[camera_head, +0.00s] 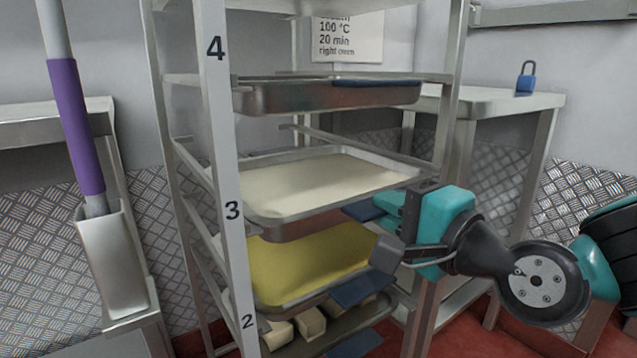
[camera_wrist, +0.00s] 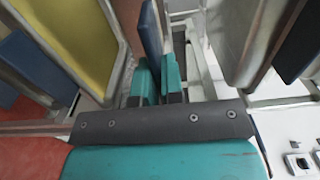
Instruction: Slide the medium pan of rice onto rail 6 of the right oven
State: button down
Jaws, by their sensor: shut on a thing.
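A steel pan with a flat, pale white filling that looks like rice (camera_head: 318,187) sits level in the rack at the label 3. A blue tab (camera_head: 362,211) is at its front right corner. My gripper (camera_head: 388,206) is at that corner, coming from the right. In the wrist view, its teal fingers (camera_wrist: 159,78) are closed about the blue tab (camera_wrist: 150,36). The tab partly hides the fingertips' contact. No oven is in view. A wall sheet (camera_head: 347,38) reads 100 °C, 20 min, right oven.
The rack post (camera_head: 216,130) stands left of the pan. A pan (camera_head: 330,96) is above it; a yellow-filled pan (camera_head: 310,262) and a tray of pale blocks (camera_head: 311,323) are below. A steel table (camera_head: 490,101) with a blue padlock (camera_head: 525,82) stands right.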

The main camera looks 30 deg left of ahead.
jog(key=b+v, duration=0.3)
jog(key=v, duration=0.3)
jog(key=shift+d, duration=0.4)
dwell(0.4)
jog(key=shift+s, duration=0.15)
jog(key=c, duration=1.2)
grip_release()
jog(key=shift+o, duration=0.8)
jog(key=shift+f, duration=0.25)
jog(key=o, duration=0.3)
jog(key=shift+o, duration=0.3)
jog(key=shift+r, duration=0.1)
jog(key=shift+d, duration=0.1)
